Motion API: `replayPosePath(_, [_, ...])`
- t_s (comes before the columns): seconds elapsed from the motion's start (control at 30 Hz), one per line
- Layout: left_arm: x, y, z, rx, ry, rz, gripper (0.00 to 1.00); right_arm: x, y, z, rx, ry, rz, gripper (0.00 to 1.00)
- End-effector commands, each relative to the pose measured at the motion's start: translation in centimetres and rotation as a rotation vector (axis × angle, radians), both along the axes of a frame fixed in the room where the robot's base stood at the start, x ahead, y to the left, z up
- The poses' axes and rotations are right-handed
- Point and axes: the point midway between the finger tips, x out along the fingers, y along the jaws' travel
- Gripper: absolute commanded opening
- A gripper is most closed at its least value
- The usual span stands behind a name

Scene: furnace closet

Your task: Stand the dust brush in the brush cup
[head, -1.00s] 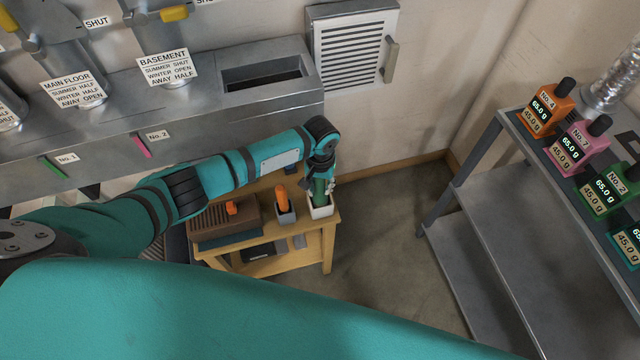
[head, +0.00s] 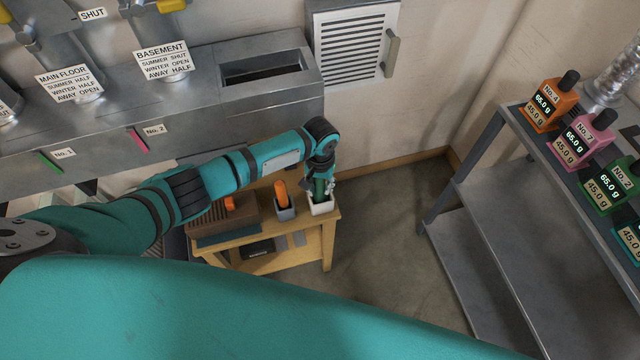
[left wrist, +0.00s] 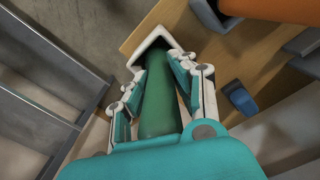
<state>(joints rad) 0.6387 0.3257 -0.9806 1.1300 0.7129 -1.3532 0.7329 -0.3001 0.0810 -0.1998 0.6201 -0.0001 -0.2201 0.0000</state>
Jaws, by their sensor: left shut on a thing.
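The dust brush, seen as a thick green handle (left wrist: 160,105), is between the fingers of my left gripper (left wrist: 158,80) in the left wrist view. The gripper is shut on it. The white square brush cup (left wrist: 140,52) is at the handle's far end, on the small wooden table. In the head view my left gripper (head: 321,187) is right above the white cup (head: 321,207), with the green handle upright at its mouth. The brush's lower end is hidden, so I cannot tell how deep it sits. My right gripper is out of view.
A grey cup (head: 285,212) with an orange handle (head: 281,193) stands just left of the white cup. A brown ribbed block (head: 208,216) lies further left on the wooden table (head: 318,238). A grey shelf (head: 500,225) with several coloured bottles stands at right.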

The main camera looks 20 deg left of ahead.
Motion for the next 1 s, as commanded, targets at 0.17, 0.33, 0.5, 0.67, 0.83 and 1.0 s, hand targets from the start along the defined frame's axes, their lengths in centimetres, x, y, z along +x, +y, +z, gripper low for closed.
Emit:
replayPosePath(0.17, [0.0, 0.0, 0.0, 0.0, 0.0, 0.0, 0.45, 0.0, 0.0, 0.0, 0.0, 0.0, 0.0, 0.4])
replayPosePath(0.33, [0.0, 0.0, 0.0, 0.0, 0.0, 0.0, 0.53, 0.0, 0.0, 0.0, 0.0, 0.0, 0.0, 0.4])
replayPosePath(0.5, [0.0, 0.0, 0.1, 0.0, 0.0, 0.0, 0.53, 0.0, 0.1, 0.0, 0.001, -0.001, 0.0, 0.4])
replayPosePath(0.67, [0.1, 0.0, 1.6, -0.002, -0.002, -0.002, 0.53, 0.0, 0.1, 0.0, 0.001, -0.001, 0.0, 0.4])
replayPosePath(0.83, [0.1, -0.1, 5.1, -0.002, -0.004, -0.002, 0.53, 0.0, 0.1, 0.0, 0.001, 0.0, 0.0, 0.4])
replayPosePath(1.0, [0.1, 0.0, 8.7, -0.002, -0.004, -0.001, 0.53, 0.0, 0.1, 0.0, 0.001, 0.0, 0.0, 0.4])
